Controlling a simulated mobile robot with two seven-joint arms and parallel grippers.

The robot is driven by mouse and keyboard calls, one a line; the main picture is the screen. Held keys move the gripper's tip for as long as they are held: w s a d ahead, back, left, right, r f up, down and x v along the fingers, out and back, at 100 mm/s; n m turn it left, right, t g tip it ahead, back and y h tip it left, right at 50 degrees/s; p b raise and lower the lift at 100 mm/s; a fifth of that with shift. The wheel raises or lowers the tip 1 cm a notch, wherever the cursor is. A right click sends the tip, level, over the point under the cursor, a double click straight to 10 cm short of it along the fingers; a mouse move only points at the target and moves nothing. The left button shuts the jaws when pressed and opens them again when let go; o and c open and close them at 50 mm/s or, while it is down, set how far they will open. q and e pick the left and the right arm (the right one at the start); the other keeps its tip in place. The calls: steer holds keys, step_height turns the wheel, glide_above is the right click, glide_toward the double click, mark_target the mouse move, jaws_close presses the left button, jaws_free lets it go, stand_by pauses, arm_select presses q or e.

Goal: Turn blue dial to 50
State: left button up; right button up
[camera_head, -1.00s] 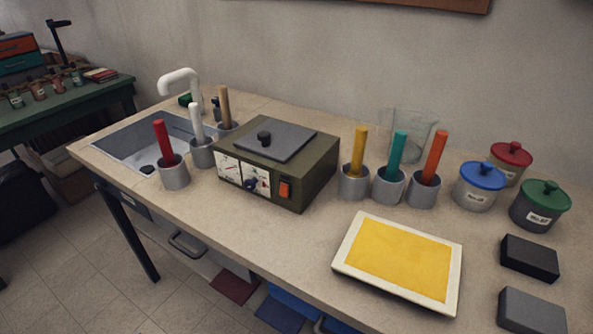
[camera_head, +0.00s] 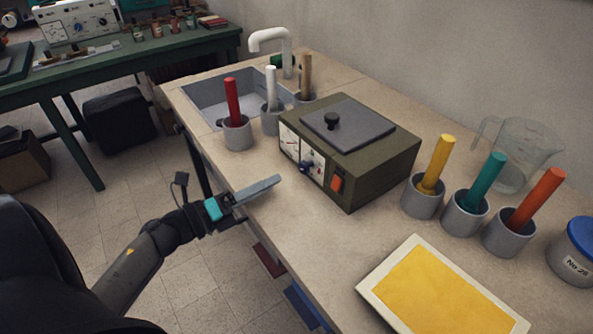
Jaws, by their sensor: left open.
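The olive-green box device (camera_head: 372,168) stands on the beige counter, with a dark grey plate and black knob on its top. Its front panel carries white gauge faces, an orange switch (camera_head: 336,184) and a small dark blue dial (camera_head: 306,168). The dial's setting is too small to read. My left gripper (camera_head: 262,190) is open and empty at the counter's front edge, to the lower left of the device and apart from the dial. Its fingers point right, towards the counter. My right gripper is not in view.
Grey cups with red (camera_head: 233,103), white and wooden rods stand left of the device, by the sink (camera_head: 213,95). Cups with yellow (camera_head: 437,163), teal and orange rods stand right. A yellow-faced tray (camera_head: 392,268) lies in front. Bare counter lies before the device.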

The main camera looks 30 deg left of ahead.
mark_target(301, 169)
arm_select(q)
steer(key=x, duration=0.8)
steer(key=shift+s, duration=0.1)
steer(key=shift+c, duration=0.4)
jaws_close()
